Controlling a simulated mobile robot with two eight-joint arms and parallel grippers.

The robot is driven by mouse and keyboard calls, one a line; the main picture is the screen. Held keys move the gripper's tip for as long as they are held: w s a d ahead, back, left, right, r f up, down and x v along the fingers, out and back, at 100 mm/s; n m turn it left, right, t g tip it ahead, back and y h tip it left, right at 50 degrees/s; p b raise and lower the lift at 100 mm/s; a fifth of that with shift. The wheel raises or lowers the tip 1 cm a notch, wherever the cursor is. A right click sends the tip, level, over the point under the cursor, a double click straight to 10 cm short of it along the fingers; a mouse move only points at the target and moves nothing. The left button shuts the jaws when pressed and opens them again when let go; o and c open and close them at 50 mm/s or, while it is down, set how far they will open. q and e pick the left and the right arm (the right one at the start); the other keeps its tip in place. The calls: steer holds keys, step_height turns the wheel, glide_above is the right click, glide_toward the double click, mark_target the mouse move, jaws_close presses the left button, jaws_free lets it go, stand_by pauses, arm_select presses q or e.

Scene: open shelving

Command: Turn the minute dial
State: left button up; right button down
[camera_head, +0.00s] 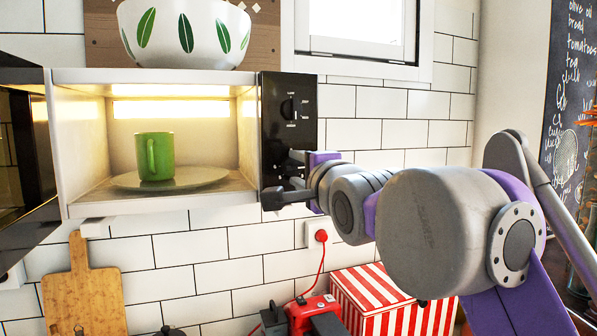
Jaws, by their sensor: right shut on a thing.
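The microwave (152,76) hangs on the tiled wall with its door open. Its black control panel (270,120) is on the right side. An upper dial (287,109) shows on the panel, clear of the gripper. My right gripper (284,178) reaches in from the right at the panel's lower part, its fingers shut around the lower dial, which looks to be the minute dial. The fingers hide most of that dial, so its angle cannot be read. My left gripper is not in view.
A green mug (155,158) stands on the plate (205,178) inside the microwave. A leaf-patterned bowl (185,35) sits on top. The open door (30,150) juts out at left. Below are a cutting board (84,290), red appliance (312,312) and striped box (390,310).

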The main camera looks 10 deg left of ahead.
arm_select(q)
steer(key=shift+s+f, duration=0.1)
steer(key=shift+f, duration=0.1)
arm_select(e)
steer(key=m, duration=0.4)
steer(key=shift+m, duration=0.3)
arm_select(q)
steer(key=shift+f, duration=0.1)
arm_select(e)
steer(key=m, duration=0.4)
steer(key=shift+m, duration=0.3)
steer(key=shift+c, duration=2)
jaws_free()
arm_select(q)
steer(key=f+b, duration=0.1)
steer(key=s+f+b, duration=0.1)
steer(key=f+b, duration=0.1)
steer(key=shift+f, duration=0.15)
arm_select(e)
steer(key=v, duration=1.1)
